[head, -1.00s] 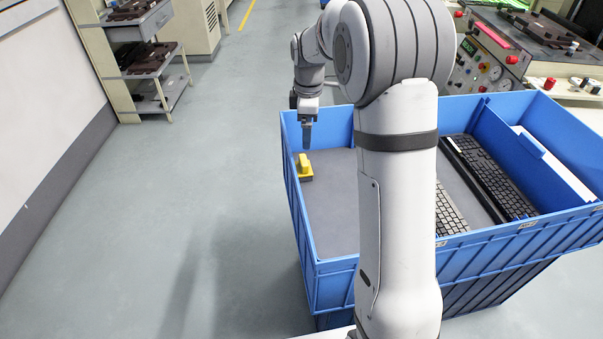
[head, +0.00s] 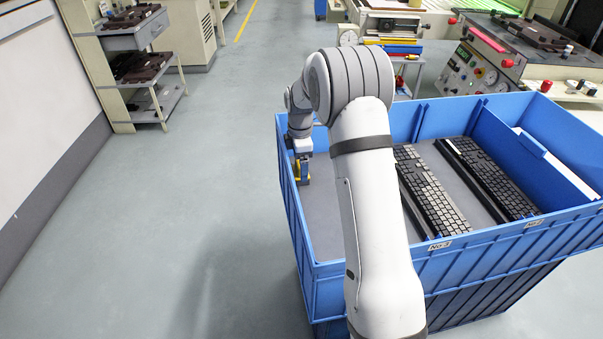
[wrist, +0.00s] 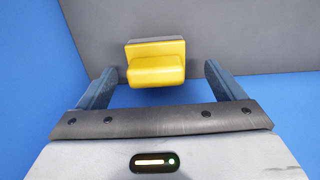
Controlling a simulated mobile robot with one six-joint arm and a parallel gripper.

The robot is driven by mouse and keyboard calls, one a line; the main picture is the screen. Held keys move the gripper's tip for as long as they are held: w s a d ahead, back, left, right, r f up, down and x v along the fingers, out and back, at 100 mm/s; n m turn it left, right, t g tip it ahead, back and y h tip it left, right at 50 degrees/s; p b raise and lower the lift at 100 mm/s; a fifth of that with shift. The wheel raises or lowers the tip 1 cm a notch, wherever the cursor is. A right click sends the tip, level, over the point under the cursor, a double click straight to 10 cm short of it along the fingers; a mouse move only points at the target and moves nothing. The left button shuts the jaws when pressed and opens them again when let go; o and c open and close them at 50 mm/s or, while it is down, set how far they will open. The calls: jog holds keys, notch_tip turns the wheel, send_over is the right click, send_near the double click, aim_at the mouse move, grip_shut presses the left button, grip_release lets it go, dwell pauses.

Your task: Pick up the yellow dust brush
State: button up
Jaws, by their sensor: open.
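The yellow dust brush (wrist: 156,68) stands on the grey floor of the left compartment of the blue bin, close to the wall. In the wrist view it lies between and just beyond my two open fingers, with a gap on each side. In the head view my gripper (head: 302,172) is down inside the bin, around or right over the brush (head: 299,178), and hides part of it. My gripper also fills the lower part of the wrist view (wrist: 158,88), open and empty.
The blue bin (head: 470,250) has walls and dividers around my arm. Shelves (head: 150,75) stand far left. The floor left of the bin is clear.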

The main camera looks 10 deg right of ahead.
jog(key=f, duration=0.4)
jog(key=shift+w, duration=0.2)
jog(key=shift+c, duration=0.2)
jog(key=c, duration=1.1)
notch_tip(320, 180, up, 10)
jog(key=shift+r+p, duration=0.1)
jog(key=shift+p, duration=0.3)
jog(key=o, duration=0.5)
jog(key=c, duration=0.5)
